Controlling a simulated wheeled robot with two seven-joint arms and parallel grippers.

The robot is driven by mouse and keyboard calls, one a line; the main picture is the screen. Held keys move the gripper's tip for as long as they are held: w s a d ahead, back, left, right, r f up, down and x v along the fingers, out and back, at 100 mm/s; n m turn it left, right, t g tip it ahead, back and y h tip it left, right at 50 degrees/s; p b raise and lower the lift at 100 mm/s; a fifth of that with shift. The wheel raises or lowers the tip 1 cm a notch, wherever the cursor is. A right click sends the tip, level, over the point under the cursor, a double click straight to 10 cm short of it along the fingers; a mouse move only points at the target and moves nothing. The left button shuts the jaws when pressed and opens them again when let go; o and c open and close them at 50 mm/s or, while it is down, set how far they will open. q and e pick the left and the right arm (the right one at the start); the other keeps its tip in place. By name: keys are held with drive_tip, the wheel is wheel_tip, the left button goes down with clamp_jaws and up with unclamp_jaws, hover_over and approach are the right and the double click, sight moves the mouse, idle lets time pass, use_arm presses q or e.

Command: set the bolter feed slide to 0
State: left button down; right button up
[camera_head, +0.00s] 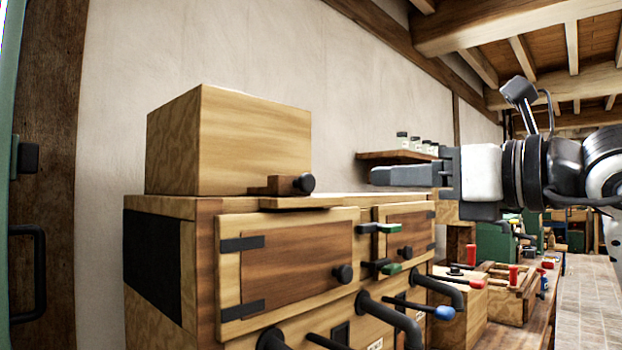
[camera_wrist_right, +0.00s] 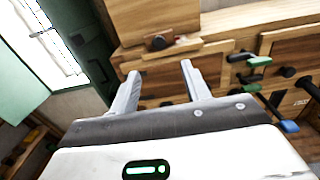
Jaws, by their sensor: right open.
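A small wooden slide block (camera_head: 270,185) with a black round knob (camera_head: 305,183) sits at the foot of the large wooden box on top of the cabinet; I take it to be the bolter feed slide. No scale or number can be read on it. In the right wrist view the knob (camera_wrist_right: 157,42) shows beyond and between the fingertips. My right gripper (camera_head: 376,176) is to the right of the knob in the head view, apart from it. In the right wrist view its two fingers (camera_wrist_right: 160,70) are spread and empty. My left gripper is not in view.
The wooden cabinet (camera_head: 204,265) below has two doors with black knobs, green-tipped levers (camera_head: 388,228) and black curved handles. A blue-tipped lever (camera_head: 444,313) sticks out at the right. A shelf with jars (camera_head: 400,156) is on the wall behind. A bench with red-handled fixtures (camera_head: 512,285) stands farther right.

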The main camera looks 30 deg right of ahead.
sight(311, 182)
drive_tip(key=p+x, duration=0.4)
drive_tip(key=x, duration=1)
drive_tip(key=shift+w+a, duration=0.3)
clamp_jaws()
drive_tip(key=shift+d+f, duration=0.1)
